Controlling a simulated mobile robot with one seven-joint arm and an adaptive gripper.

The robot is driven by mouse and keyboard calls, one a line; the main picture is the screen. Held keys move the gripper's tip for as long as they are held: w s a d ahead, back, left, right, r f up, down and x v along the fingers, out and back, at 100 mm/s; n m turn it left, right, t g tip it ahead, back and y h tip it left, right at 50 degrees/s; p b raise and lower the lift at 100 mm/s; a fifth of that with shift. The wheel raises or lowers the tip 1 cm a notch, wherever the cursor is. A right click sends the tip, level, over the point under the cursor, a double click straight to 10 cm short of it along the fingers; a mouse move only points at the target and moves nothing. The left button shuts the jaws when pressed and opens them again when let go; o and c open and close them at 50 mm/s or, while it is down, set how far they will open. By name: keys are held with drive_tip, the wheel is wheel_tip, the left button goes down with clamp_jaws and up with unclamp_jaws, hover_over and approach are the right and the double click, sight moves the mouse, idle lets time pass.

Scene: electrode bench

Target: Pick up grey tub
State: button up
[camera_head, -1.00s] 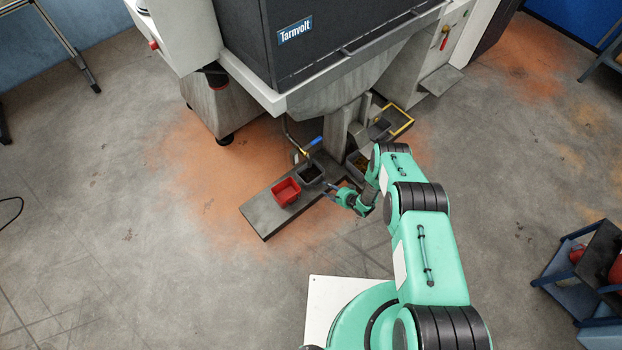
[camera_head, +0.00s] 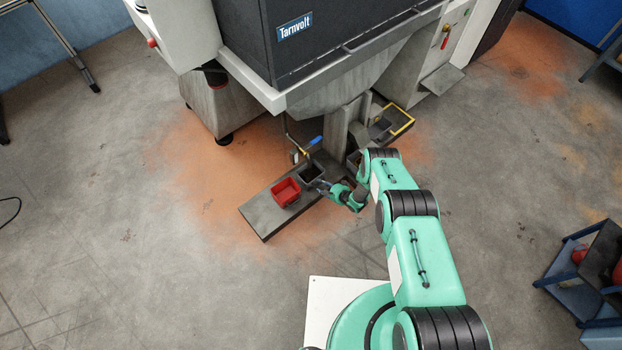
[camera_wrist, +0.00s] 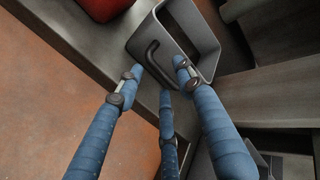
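The grey tub (camera_head: 312,170) stands on a low dark slab beside a red tub, under the machine. In the wrist view the grey tub (camera_wrist: 168,45) is close, with a dark curved handle (camera_wrist: 149,62) on its near side. My gripper (camera_head: 327,187) is at the tub's near right side and hides part of it in the head view. In the wrist view the blue fingers of my gripper (camera_wrist: 160,72) are spread, with tips on either side of the handle's lower end. I cannot tell whether they touch it.
The red tub (camera_head: 285,193) stands left of the grey tub on the slab (camera_head: 262,216). A blue-handled lever (camera_head: 314,142) rises just behind the grey tub. A machine post (camera_head: 337,132) and a yellow-edged tray (camera_head: 403,122) are behind right. Floor in front is clear.

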drive_tip(key=shift+w+a+f, duration=0.1)
idle(0.5)
clamp_jaws()
